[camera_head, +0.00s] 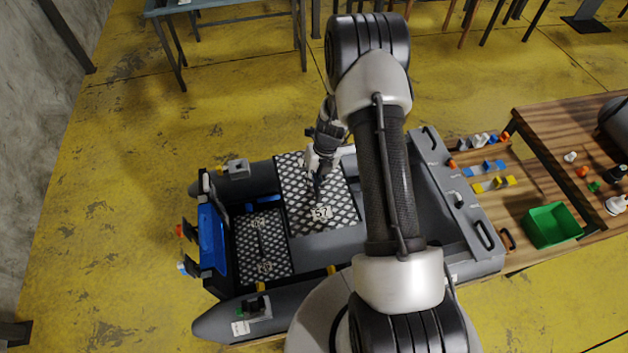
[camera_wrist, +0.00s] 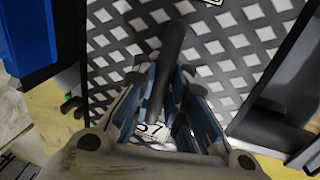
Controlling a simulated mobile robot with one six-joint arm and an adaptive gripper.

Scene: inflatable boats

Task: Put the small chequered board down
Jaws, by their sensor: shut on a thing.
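A black-and-white chequered board (camera_head: 293,190) with a "57" label is under my gripper (camera_head: 318,180), over the middle of the grey inflatable boat (camera_head: 340,245). In the wrist view the board (camera_wrist: 215,55) fills most of the picture. My gripper (camera_wrist: 175,125) is shut on a dark bar-shaped handle (camera_wrist: 172,45) that runs over this board. A second chequered board (camera_head: 255,232) lies to the left in the boat and looks smaller. I cannot tell whether the held board touches the boat.
A blue part (camera_head: 211,235) stands at the boat's left end, beside the second board. A wooden table (camera_head: 545,130) at the right bears a green bin (camera_head: 552,225) and several small coloured parts. Yellow floor (camera_head: 130,200) is clear on the left.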

